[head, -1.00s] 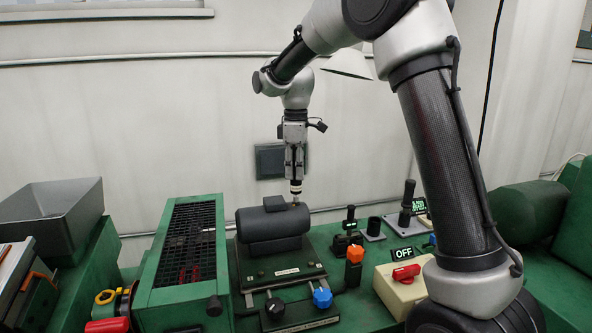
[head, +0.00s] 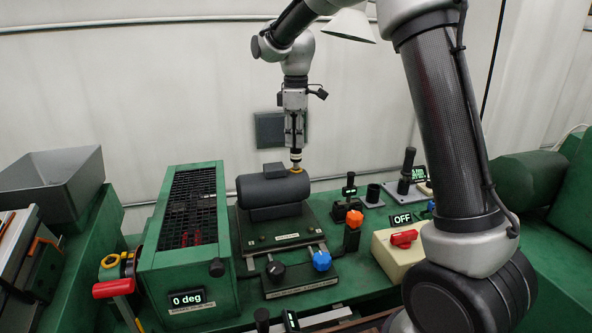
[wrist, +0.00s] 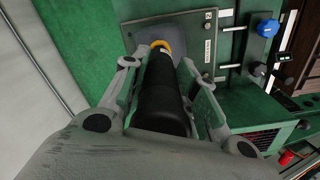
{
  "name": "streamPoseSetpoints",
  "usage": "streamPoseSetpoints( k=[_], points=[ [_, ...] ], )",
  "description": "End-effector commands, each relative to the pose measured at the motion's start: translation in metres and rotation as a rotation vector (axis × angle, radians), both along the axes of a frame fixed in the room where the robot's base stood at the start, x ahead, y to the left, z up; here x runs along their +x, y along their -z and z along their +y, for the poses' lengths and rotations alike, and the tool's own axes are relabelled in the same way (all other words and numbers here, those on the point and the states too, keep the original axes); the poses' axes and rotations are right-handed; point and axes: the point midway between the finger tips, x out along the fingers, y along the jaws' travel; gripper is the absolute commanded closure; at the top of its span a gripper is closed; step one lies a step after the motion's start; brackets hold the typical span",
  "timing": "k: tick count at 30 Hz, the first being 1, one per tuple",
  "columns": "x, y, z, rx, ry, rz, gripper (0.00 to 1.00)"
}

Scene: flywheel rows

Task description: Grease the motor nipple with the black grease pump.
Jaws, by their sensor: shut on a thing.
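My gripper (head: 294,137) points down above the right end of the dark grey motor (head: 272,188). It is shut on the black grease pump (wrist: 163,88), which fills the space between the fingers in the wrist view. A yellow ring (wrist: 160,45) shows at the pump's far end, against the motor (wrist: 180,38). In the head view the pump's lower end meets a small yellowish fitting (head: 296,169) on top of the motor, likely the nipple. They look in line and touching or nearly so; I cannot tell whether they are coupled.
A green guard box with a black grille (head: 187,222) stands left of the motor. Right of it are an orange knob (head: 354,219), an empty-looking dark cup (head: 373,195), an upright black handle (head: 407,170) and a red switch (head: 403,238) beside an OFF display. A blue knob (head: 322,260) is in front.

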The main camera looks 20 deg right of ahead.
Motion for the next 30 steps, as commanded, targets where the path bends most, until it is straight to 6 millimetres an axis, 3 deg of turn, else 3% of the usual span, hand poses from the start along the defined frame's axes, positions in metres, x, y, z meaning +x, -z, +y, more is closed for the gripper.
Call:
streamPoseSetpoints(
  k=[30],
  points=[
    [0.0, -0.019, 0.0, 0.0, 0.0, -0.001, 1.0]
  ],
)
